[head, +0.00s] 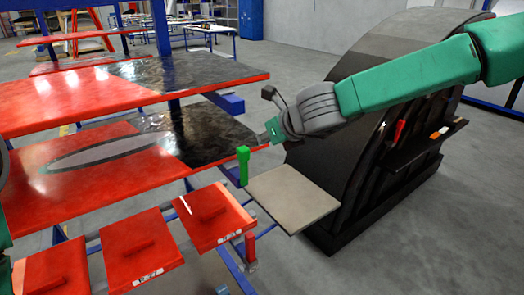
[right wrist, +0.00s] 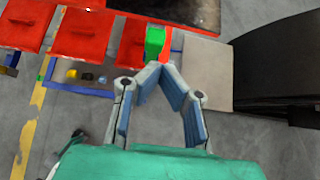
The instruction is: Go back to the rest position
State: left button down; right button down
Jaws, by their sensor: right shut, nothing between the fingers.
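My right gripper (head: 264,138) reaches in from the right on its green arm, above the gap between the red tables and the black curved nosecone (head: 400,50). In the right wrist view its fingertips (right wrist: 158,69) meet and hold nothing. A small upright green block (head: 243,166) stands just past the fingertips at the corner of the red table, and it also shows in the right wrist view (right wrist: 155,42). At the left edge of the head view only a sliver of my green left arm shows; its gripper is out of sight.
A beige plate (head: 292,197) juts from the nosecone below my right gripper. Red panels with handles (head: 140,246) line the front of the red shelf (head: 70,190). Blue frame bars (head: 235,268) run below. Grey floor (head: 430,230) is clear at the right front.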

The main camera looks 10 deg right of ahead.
jog(key=s+d+f+n+g+h+b, duration=0.1)
jog(key=s+f+n+g+b, duration=0.1)
jog(key=s+f+n, duration=0.65)
jog(key=s+f+n+g+b, duration=0.1)
jog(key=s+f+n+b, duration=0.3)
jog(key=f, duration=0.8)
jog(key=s+d+f+n+g+h, duration=0.15)
jog(key=s+f+n, duration=0.25)
jog(key=s+f, duration=0.5)
jog(key=s+d+f+n+g+b, duration=0.2)
jog(key=s+d+f+n, duration=0.2)
jog(key=s+f+n, duration=0.2)
jog(key=s+d+f+n+g+h+b, duration=0.1)
jog(key=s+d+f+n, duration=0.4)
jog(key=s+n, duration=0.5)
jog(key=s+f+g+b, duration=0.1)
jog(key=s+f, duration=0.1)
jog(key=s, duration=0.2)
jog(key=shift+s+f, duration=0.15)
jog(key=shift+s, duration=0.25)
jog(key=shift+d+g, duration=0.1)
jog(key=shift+g, duration=0.15)
